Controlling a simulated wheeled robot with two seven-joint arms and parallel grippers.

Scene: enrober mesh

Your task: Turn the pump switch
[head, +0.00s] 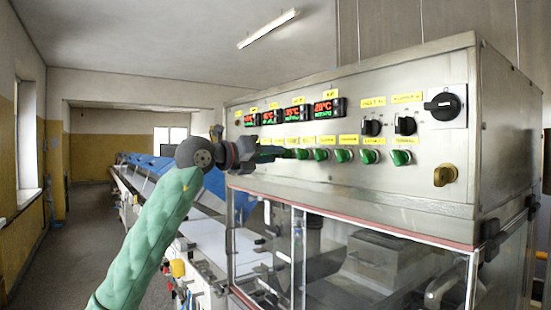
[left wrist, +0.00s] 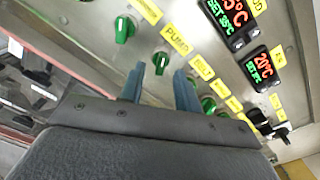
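The pump switch (left wrist: 160,60) is a green knob under a yellow label reading PUMP (left wrist: 175,38) in the left wrist view. My left gripper (left wrist: 160,76) is open, with its two blue fingers apart, one on each side of this knob as seen from the wrist. I cannot tell whether the fingers touch it. In the head view my left gripper (head: 281,152) is at the left part of the knob row, and it covers the knob there. My right gripper does not show.
The steel control panel (head: 420,185) carries more green knobs (head: 343,156), black rotary switches (head: 371,127), a larger black switch (head: 443,106) and red-green displays (head: 328,108). Below is a clear-windowed enclosure (head: 270,240). A long conveyor line (head: 150,180) runs back at the left.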

